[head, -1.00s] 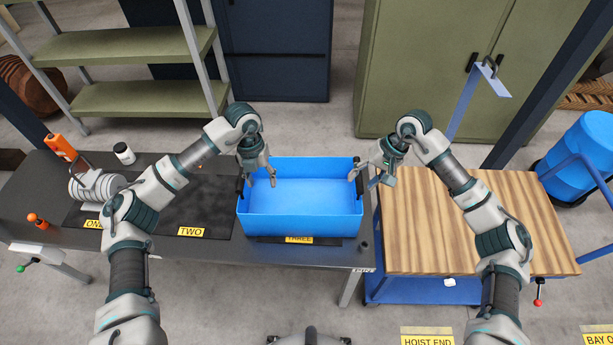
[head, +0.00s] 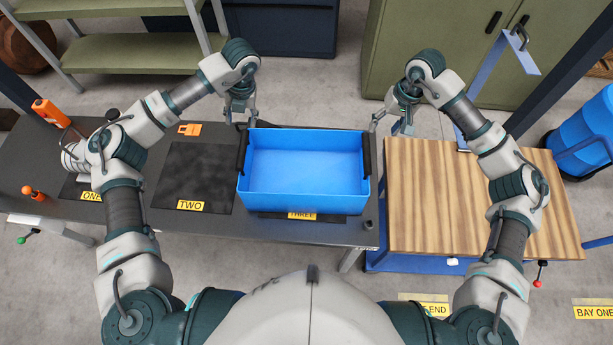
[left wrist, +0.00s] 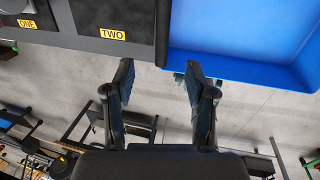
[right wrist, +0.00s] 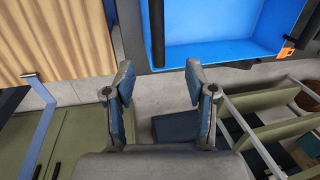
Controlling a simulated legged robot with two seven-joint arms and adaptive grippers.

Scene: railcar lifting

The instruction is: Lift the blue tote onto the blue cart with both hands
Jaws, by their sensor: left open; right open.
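The blue tote (head: 303,202) sits upright and empty on the dark table at the mat labelled THREE, with a dark handle on each short side. My left gripper (head: 240,123) is open and empty just beyond its back left corner. The left wrist view shows the open fingers (left wrist: 158,80) with the tote (left wrist: 235,68) apart from them. My right gripper (head: 385,130) is open and empty off its back right corner. The right wrist view shows its open fingers (right wrist: 160,75) near the tote (right wrist: 205,30). The blue cart (head: 410,262) with a wooden top (head: 430,215) stands right of the table.
The mat labelled TWO (head: 195,175) is bare, and an orange item (head: 190,129) lies behind it. The cart's wooden top looks clear, though my right arm covers part. A blue upright bar (head: 485,85) rises behind the cart. Green cabinets (head: 440,50) stand at the back.

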